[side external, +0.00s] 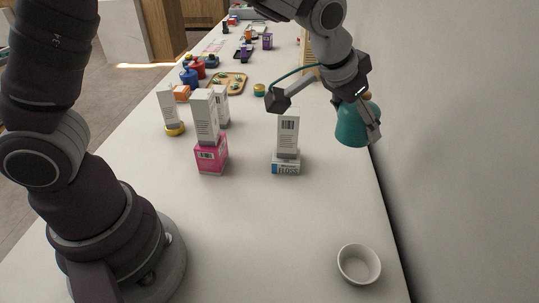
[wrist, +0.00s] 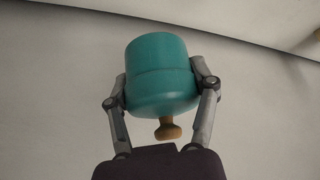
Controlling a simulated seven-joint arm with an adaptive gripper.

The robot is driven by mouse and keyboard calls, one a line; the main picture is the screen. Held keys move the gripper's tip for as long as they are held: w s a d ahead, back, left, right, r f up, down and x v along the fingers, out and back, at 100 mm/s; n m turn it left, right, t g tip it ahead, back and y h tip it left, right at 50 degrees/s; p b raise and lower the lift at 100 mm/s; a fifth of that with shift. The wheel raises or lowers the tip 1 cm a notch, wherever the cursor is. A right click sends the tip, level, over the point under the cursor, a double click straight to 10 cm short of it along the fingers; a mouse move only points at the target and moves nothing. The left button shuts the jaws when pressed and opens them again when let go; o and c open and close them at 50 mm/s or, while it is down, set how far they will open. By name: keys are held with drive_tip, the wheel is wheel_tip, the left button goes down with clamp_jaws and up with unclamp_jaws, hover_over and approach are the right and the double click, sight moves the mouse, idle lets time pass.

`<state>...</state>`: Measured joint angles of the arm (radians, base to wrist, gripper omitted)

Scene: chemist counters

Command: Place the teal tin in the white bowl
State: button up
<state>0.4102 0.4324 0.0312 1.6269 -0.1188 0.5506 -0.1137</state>
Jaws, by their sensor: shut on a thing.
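The teal tin (side external: 353,126) has a rounded body and a small wooden knob. My gripper (wrist: 160,88) is shut on it, with one finger on each side. In the wrist view the tin (wrist: 160,72) fills the middle, its knob pointing toward my palm. In the side view my gripper holds it in the air above the right part of the counter, near the wall. The white bowl (side external: 343,270) stands on the counter at the lower right, empty and apart from the tin. The bowl does not show in the wrist view.
A white box (side external: 288,135) stands on a floss box (side external: 286,164) left of the tin. A pink box (side external: 211,155) carries another white box (side external: 204,117). Several items stand farther back, with a wooden tray (side external: 229,90). The counter between floss box and bowl is clear.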

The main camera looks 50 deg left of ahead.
drive_tip(key=s+d+m+g+h, duration=0.1)
drive_tip(key=s+d+m+h, duration=0.2)
drive_tip(key=s+d+m, duration=0.55)
drive_tip(key=n, duration=0.2)
approach(374, 266)
drive_tip(key=shift+h, duration=0.3)
drive_tip(key=x, duration=0.5)
drive_tip(key=shift+w+a, duration=0.15)
drive_tip(key=shift+f, duration=0.25)
drive_tip(key=o, duration=1.2)
drive_tip(key=shift+r, duration=0.1)
